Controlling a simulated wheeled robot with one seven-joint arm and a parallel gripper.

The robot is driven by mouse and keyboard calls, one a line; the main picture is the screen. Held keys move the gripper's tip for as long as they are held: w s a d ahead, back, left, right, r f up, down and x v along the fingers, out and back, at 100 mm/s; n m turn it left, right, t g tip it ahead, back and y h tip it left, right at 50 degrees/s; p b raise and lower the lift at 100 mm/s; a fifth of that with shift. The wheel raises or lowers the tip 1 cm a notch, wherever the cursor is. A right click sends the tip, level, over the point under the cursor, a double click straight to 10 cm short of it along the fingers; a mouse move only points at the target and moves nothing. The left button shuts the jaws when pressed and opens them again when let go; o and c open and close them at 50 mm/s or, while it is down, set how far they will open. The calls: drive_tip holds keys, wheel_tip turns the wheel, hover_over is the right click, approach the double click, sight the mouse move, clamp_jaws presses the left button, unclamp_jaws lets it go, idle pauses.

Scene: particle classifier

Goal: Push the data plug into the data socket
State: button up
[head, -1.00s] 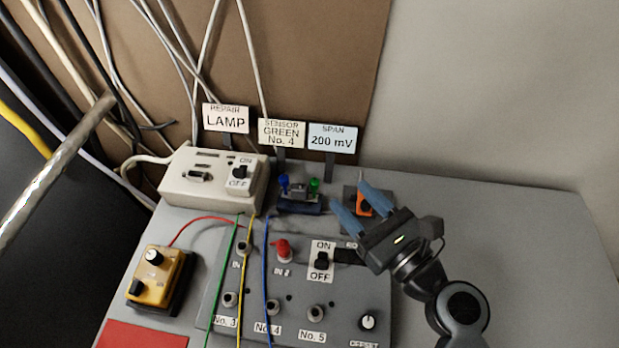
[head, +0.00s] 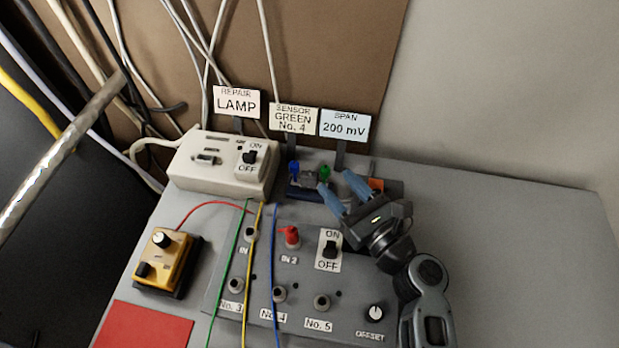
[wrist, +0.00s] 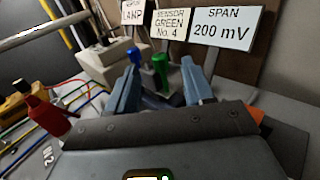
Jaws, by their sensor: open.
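A D-shaped connector, likely the data socket (head: 207,159), is on the cream box (head: 220,180) in the head view. I cannot pick out the data plug with certainty. My gripper (head: 335,180) is open, with its blue fingers pointing at the small stand that carries a blue post (head: 293,168) and a green post (head: 325,172). Nothing is visibly held. The orange part (head: 376,184) beside the stand is partly hidden by my gripper.
Signs stand behind, including the SPAN sign (head: 344,124). The grey panel (head: 350,292) with switch, sockets and red plug (head: 290,237) lies in front. Green, yellow and blue wires cross it. A yellow box (head: 163,257) is at left. The table's right side (head: 500,240) is clear.

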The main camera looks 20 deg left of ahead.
sight(328, 174)
drive_tip(key=shift+x, duration=1.8)
drive_tip(key=shift+c, duration=0.5)
clamp_jaws()
